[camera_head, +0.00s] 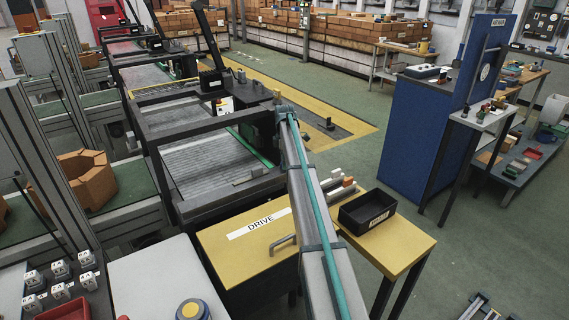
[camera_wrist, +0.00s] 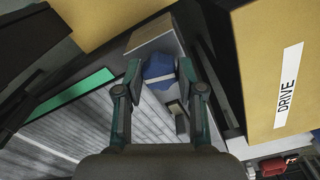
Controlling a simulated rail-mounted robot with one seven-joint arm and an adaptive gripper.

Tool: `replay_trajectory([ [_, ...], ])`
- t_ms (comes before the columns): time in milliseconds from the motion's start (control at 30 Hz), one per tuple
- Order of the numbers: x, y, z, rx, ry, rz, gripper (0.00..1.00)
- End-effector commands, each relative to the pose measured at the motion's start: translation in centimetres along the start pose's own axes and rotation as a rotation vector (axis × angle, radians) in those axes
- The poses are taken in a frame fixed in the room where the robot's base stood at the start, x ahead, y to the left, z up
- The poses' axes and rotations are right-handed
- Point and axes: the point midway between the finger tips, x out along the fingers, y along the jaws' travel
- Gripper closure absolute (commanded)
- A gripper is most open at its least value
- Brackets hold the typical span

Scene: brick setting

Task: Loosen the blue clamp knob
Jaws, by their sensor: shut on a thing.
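The blue clamp knob (camera_wrist: 158,70) shows in the wrist view between my gripper's (camera_wrist: 161,80) two green-tipped fingers. The fingers are closed in on it from both sides. The knob and the fingertips cannot be made out in the head view.
The yellow cover labelled DRIVE (camera_head: 240,250) has a handle and lies close to my arm. A black bin (camera_head: 367,212) stands on a yellow table (camera_head: 400,243). A blue cabinet (camera_head: 425,140) stands at the right. Green floor between them is clear.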

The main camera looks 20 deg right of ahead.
Motion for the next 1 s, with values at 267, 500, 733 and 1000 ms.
replay_trajectory([
  [267,-0.12,0.15,-0.07,-0.106,0.002,0.003,0.97],
  [500,-0.14,0.15,-0.07,-0.132,0.002,0.003,0.97],
  [733,-0.14,0.15,-0.07,-0.132,0.002,0.003,0.97],
  [1000,-0.10,0.11,-0.05,-0.131,0.001,0.002,0.37],
])
